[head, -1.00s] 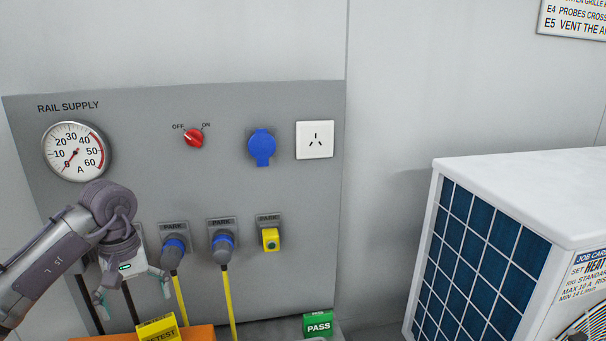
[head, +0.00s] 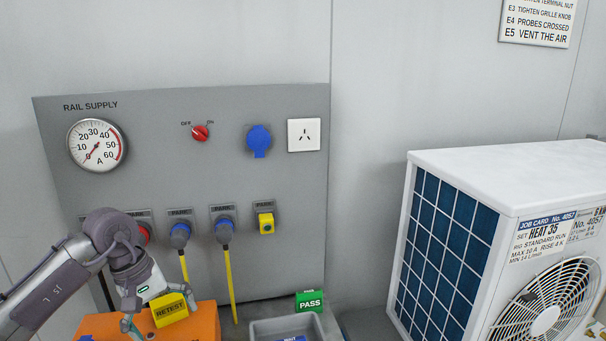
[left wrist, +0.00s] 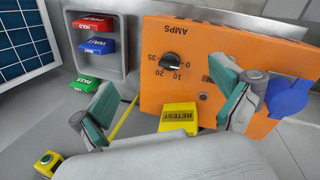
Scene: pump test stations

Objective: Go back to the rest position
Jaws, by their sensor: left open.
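My left gripper (head: 157,308) is open in the lower left of the head view, above the orange box (head: 208,322). In the left wrist view the open left gripper (left wrist: 165,95) has its two teal-padded fingers spread wide, with nothing held between them. The orange box (left wrist: 215,45) there bears an AMPS knob (left wrist: 171,62). A yellow RETEST block (left wrist: 178,117) stands by the box, between and below the fingers in that picture. It also shows beside the gripper in the head view (head: 170,311). My right gripper is in neither view.
The grey RAIL SUPPLY panel (head: 235,105) holds a gauge, red switch and parked plugs with yellow cables (head: 229,280). A grey tray (left wrist: 97,62) holds red and blue blocks; a green PASS block (head: 309,300) is beside it. A white outdoor unit (head: 510,185) stands right.

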